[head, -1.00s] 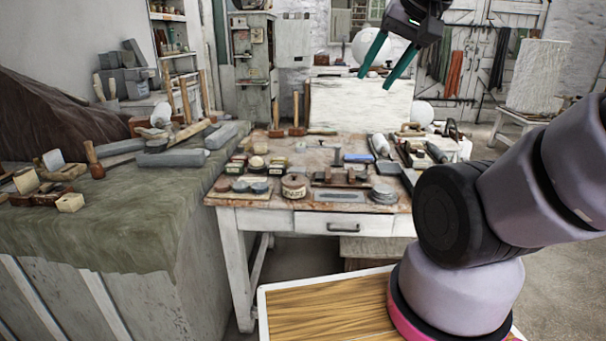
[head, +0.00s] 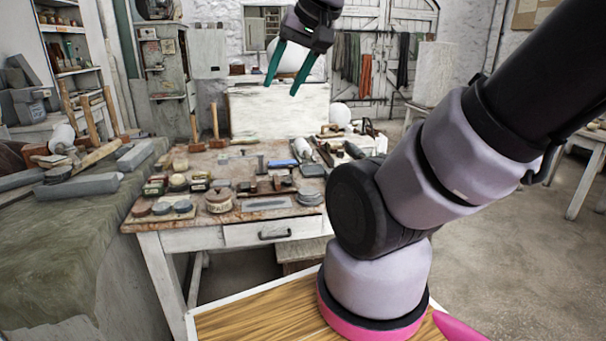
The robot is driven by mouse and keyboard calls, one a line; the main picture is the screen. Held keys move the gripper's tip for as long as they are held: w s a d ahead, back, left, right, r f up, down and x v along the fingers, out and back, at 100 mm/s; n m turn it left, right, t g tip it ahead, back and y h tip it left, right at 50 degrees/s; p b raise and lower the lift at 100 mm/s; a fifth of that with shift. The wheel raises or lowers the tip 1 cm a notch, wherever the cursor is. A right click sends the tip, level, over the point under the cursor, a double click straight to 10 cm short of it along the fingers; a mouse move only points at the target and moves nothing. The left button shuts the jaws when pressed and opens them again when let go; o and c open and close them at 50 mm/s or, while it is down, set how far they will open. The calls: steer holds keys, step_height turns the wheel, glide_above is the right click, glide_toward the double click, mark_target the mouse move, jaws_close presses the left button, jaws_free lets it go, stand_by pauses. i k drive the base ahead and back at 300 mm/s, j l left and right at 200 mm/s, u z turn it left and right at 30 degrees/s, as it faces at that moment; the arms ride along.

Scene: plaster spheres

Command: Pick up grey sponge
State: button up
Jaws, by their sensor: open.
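My gripper (head: 281,88) hangs high at the top middle of the head view, its two green fingers spread and empty. It shows in front of a pale upright board, well above the worktable (head: 185,245). A small flat dark grey block (head: 313,171) lies on the right part of the worktable, beside a blue item. It may be the grey sponge, but it is too small to be sure. Longer grey blocks (head: 80,188) lie on the green-covered bench at the left and could also be taken for it. My gripper touches none of these.
The worktable is crowded with tins, a round pot (head: 219,201), small blocks and tools. Mallets (head: 195,132) stand at its back left. The green-covered bench (head: 60,245) stands close at the left. Open floor (head: 510,260) shows at the right.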

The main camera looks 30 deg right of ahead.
mark_target(226, 183)
steer(key=i+j+z, duration=0.25)
steer(key=i+j, duration=0.25)
steer(key=i+j+z, duration=0.25)
steer(key=i+j, duration=0.25)
steer(key=j, duration=0.15)
